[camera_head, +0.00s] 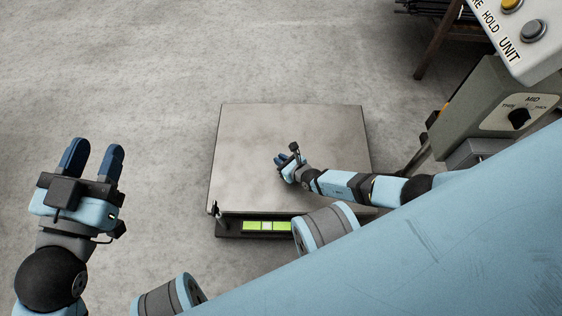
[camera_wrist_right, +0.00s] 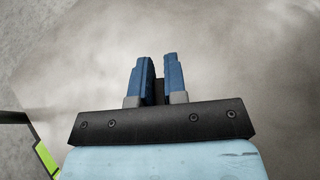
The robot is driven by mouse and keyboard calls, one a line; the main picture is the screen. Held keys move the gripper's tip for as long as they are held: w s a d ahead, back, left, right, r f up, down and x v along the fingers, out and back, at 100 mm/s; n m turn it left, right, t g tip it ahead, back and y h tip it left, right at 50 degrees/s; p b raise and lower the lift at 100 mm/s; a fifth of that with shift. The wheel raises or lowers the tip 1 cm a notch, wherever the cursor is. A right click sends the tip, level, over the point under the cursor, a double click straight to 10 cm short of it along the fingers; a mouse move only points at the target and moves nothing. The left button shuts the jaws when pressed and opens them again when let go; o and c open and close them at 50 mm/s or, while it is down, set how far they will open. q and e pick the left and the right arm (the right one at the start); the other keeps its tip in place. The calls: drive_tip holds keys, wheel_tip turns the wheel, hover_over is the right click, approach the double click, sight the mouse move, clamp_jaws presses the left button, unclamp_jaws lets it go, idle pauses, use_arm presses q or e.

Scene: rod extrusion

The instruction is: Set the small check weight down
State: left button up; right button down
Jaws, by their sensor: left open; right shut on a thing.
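My right gripper (camera_head: 282,161) is over the middle of the floor scale's steel plate (camera_head: 245,135). In the right wrist view my right gripper (camera_wrist_right: 159,72) has its two blue fingers close together, shut on a dark thing (camera_wrist_right: 159,92), seemingly the small check weight. Only a dark sliver of it shows between the fingers; the rest is hidden. I cannot tell whether it touches the plate. My left gripper (camera_head: 92,160) is open and empty over the concrete floor, left of the scale.
The scale has a green display strip (camera_head: 268,226) at its near edge. A grey box with a MID knob (camera_head: 519,118) and a white button panel (camera_head: 520,35) stand at the right. A dark rack (camera_head: 440,40) is at the back right. The floor left of the scale is clear.

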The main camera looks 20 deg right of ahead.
drive_tip(key=c, duration=1.2)
unclamp_jaws()
drive_tip(key=shift+o, duration=0.2)
